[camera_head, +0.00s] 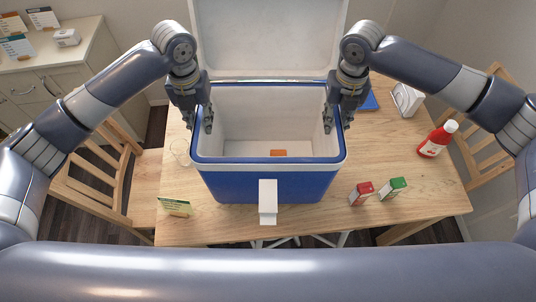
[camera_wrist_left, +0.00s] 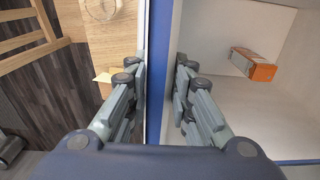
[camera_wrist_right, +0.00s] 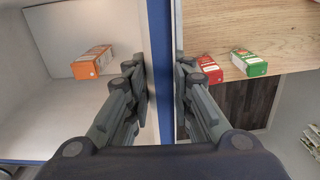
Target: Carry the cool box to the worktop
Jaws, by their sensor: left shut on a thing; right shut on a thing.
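The blue cool box (camera_head: 265,187) with a white inside stands open in the middle of the head view, its white lid (camera_head: 268,40) raised at the back. It appears above or on the wooden table; I cannot tell whether it touches. My left gripper (camera_head: 207,122) is shut on the box's left wall, one finger inside and one outside. My right gripper (camera_head: 336,122) is shut on the right wall in the same way. An orange carton (camera_wrist_left: 253,65) lies inside the box. The worktop (camera_head: 50,50) is at the far left, on a cream cabinet.
On the table (camera_head: 420,200) are a red carton (camera_head: 361,192), a green carton (camera_head: 393,188), a red bottle (camera_head: 437,139), a glass (camera_head: 180,152) and a small card (camera_head: 174,206). Cards and a white item (camera_head: 67,38) stand on the worktop. A wooden chair (camera_head: 100,180) is at the left.

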